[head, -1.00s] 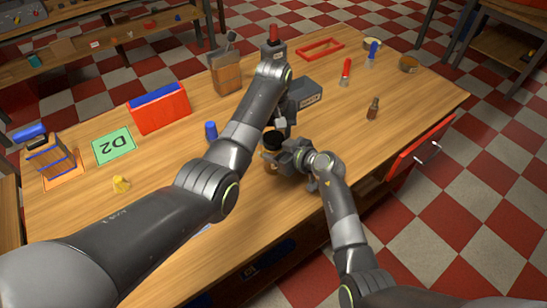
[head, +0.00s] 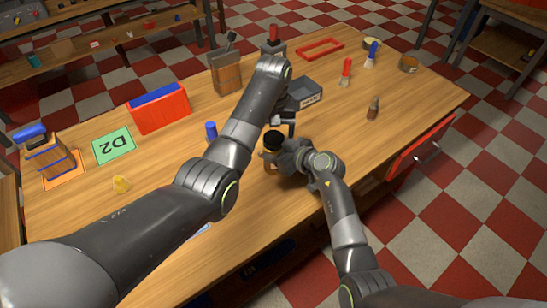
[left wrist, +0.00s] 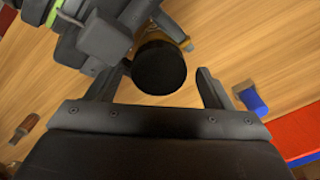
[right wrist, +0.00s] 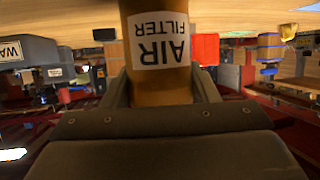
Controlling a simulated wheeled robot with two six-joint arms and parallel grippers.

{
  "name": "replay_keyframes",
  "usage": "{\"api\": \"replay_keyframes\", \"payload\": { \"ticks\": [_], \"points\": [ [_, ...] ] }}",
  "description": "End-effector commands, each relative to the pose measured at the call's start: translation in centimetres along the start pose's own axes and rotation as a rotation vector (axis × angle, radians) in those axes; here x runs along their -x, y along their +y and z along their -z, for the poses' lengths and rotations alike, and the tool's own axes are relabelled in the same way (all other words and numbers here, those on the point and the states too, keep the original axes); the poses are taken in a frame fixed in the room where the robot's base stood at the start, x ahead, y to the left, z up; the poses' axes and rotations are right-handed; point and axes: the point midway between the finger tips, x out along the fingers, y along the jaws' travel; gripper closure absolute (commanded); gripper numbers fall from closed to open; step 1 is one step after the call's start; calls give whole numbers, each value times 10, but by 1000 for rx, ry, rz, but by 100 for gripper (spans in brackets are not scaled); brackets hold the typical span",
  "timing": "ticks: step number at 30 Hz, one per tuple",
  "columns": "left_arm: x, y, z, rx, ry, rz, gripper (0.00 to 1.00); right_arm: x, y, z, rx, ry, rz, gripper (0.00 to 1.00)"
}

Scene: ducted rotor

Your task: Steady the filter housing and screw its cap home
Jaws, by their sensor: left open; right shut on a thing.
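The filter housing (head: 270,157) is an amber cylinder standing upright near the table's middle. Its white AIR FILTER label shows upside down in the right wrist view (right wrist: 158,42). My right gripper (head: 281,158) is shut on the housing's side. The black cap (head: 273,138) is on top of the housing; its thread is hidden, so I cannot tell how far it is screwed down. My left gripper (head: 283,122) is open above and just behind the cap. In the left wrist view, the round cap (left wrist: 159,67) appears between the open fingers, without visible contact.
A red drawer front (head: 420,148) juts from the right edge. The table's front right is fairly clear.

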Motion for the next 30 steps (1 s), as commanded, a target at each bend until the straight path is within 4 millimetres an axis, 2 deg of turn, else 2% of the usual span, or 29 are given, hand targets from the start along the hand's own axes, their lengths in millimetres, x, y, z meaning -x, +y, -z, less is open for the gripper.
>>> {"api": "replay_keyframes", "payload": {
  "ticks": [1, 6, 16, 19, 30],
  "points": [
    [10, 2, 1, -4, 5, -4, 24, 0, 0, 0, -1, -1, 1, 100],
    [31, 2, 0, -3, 3, -4, 24, 0, 0, 0, -1, -1, 1, 100],
    [37, 1, 0, -2, 1, -2, 24, 0, 0, 0, -1, -1, 1, 100],
    [38, 1, 0, 7, 2, -2, 36, 0, 0, 0, -1, -1, 0, 100],
    [69, 1, 0, 266, 2, -3, 37, 0, 0, 0, -1, -1, 0, 100]
  ]
}}
